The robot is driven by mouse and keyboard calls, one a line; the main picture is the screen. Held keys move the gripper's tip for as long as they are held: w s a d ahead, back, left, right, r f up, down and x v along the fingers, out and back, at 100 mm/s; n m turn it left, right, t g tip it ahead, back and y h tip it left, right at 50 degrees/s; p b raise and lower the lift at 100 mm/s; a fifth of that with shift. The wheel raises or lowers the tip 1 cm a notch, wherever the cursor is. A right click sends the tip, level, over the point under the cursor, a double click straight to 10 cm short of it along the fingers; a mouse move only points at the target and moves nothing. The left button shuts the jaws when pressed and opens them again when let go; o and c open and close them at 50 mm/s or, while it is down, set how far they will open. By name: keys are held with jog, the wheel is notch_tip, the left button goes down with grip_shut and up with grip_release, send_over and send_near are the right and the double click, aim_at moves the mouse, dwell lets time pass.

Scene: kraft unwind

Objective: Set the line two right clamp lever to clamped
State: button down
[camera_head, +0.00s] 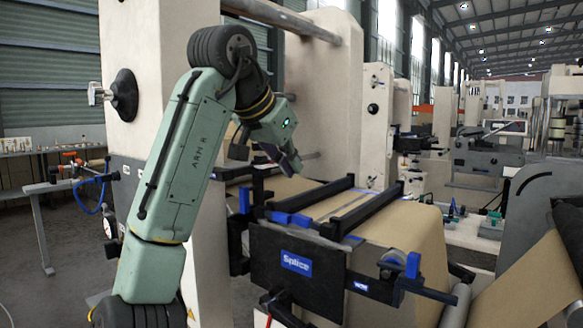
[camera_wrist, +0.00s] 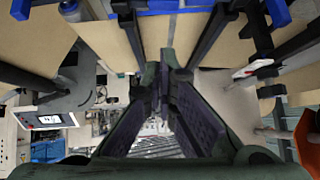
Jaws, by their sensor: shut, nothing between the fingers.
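My gripper (camera_head: 288,162) is above the far left side of the splice table, apart from it and pointing down to the right. In the wrist view its dark fingers (camera_wrist: 163,88) run forward with nothing held between them. The splice table (camera_head: 268,262) has a dark front plate marked "Splice" and two black clamp bars (camera_head: 365,212) across brown kraft web. An upright blue lever (camera_head: 413,265) is at its near right corner, and another blue part (camera_head: 244,200) is at its left. I cannot tell which is the line two right clamp lever, or its setting.
Brown kraft web (camera_head: 415,232) drapes over the table's right side. A cream machine column (camera_head: 325,95) stands close behind my arm. A small control screen (camera_wrist: 42,119) shows at left in the wrist view. Open floor (camera_head: 50,270) lies at the left.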

jog(key=p, duration=0.1)
send_over(301, 218)
jog(key=f, duration=0.3)
jog(key=d+f, duration=0.1)
jog(key=f, duration=0.1)
jog(key=shift+s+f, duration=0.1)
jog(key=shift+s, duration=0.05)
jog(key=shift+a+f, duration=0.2)
jog(key=shift+f, duration=1.7)
jog(key=shift+f, duration=0.1)
jog(key=shift+a+f, duration=0.3)
jog(key=shift+f, duration=0.35)
jog(key=shift+r+p, duration=0.1)
jog(key=shift+p, duration=0.25)
